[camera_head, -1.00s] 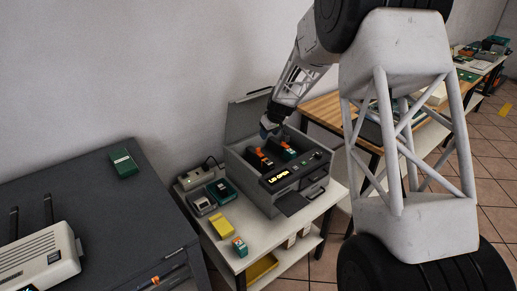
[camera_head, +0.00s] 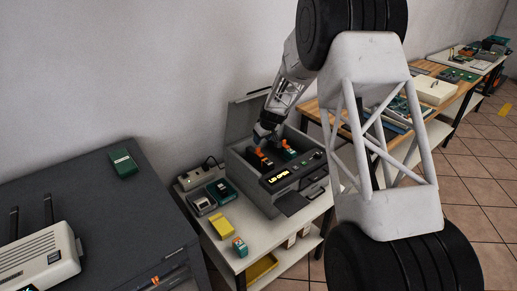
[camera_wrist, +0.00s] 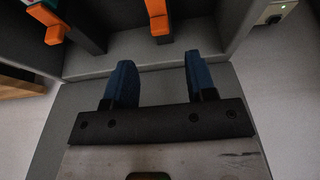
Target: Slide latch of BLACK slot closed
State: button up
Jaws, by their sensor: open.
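The grey box device (camera_head: 240,167) stands on the white table with its lid up, and its display reads "LID OPEN". Inside are a dark slot piece with an orange latch (camera_head: 255,151) and a green piece (camera_head: 290,153) with orange on it. In the wrist view one orange latch (camera_wrist: 160,22) is at top centre and another orange latch (camera_wrist: 53,32) is at top left, beside a dark block. My gripper (camera_head: 262,136) is at the left rear of the opening. In the wrist view my gripper (camera_wrist: 158,80) is open and empty, its blue fingertips apart from both latches.
The raised lid (camera_head: 245,112) stands behind the box and the box walls surround the opening. A yellow block (camera_head: 222,228), a teal-topped block (camera_head: 240,247) and a green tray (camera_head: 222,190) lie left of the box. A dark table (camera_head: 85,190) is at left.

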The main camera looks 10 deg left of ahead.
aim_at(259, 148)
jog(key=shift+x, duration=3.7)
jog(key=shift+c, duration=0.5)
grip_shut()
